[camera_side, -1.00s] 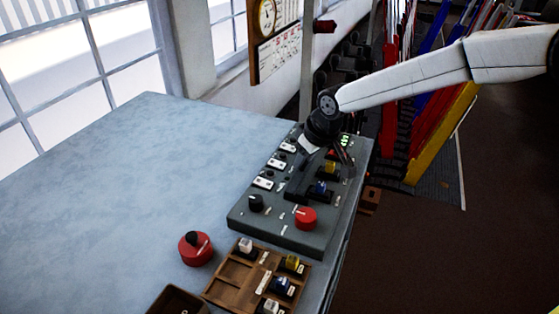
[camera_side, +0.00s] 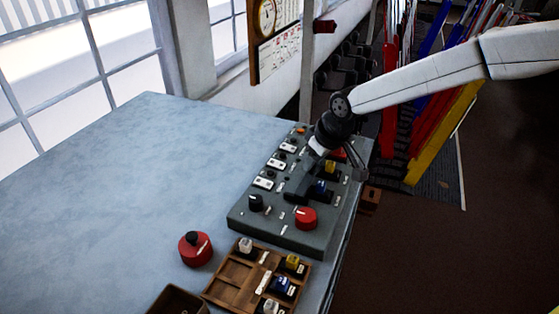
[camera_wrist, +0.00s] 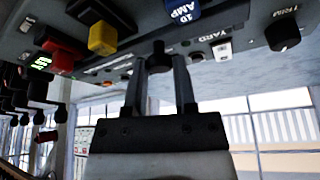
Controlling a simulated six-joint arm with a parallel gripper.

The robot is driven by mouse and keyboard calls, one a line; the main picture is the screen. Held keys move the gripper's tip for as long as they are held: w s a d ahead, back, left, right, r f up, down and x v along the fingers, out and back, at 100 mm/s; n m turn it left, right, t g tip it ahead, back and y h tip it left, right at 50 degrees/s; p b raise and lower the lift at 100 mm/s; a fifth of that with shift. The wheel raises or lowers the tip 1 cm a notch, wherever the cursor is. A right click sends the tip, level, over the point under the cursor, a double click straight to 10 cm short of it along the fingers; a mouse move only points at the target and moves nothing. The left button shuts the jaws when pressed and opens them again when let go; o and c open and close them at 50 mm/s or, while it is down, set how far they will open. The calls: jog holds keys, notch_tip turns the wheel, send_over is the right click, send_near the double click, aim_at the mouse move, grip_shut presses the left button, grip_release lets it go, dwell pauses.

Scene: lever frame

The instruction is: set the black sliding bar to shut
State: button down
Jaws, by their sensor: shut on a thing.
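My gripper (camera_wrist: 158,66) has its two fingers closed on a small black knob (camera_wrist: 158,54), which I take to be the handle of the black sliding bar. The knob stands just off the grey panel (camera_wrist: 140,55), near the YARD label. In the side view my gripper (camera_side: 303,180) reaches down onto the middle of the grey panel (camera_side: 285,232). There the dark fingers and the dark bar merge, so the bar's exact position along its track cannot be told.
A blue fuse (camera_side: 320,187), a yellow fuse (camera_side: 330,167), a red knob (camera_side: 306,218) and a black knob (camera_side: 256,203) sit close by on the panel. White switches (camera_side: 263,183) line its left side. The left tabletop is clear.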

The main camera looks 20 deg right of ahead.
jog(key=shift+s+d, duration=0.45)
jog(key=shift+c, duration=2.1)
grip_release()
jog(key=shift+r, duration=0.1)
jog(key=shift+s+r, duration=0.2)
jog(key=shift+r, duration=0.25)
jog(key=v, duration=0.6)
jog(key=shift+s+r, duration=0.2)
jog(key=shift+r, duration=0.05)
jog(key=shift+d, duration=0.15)
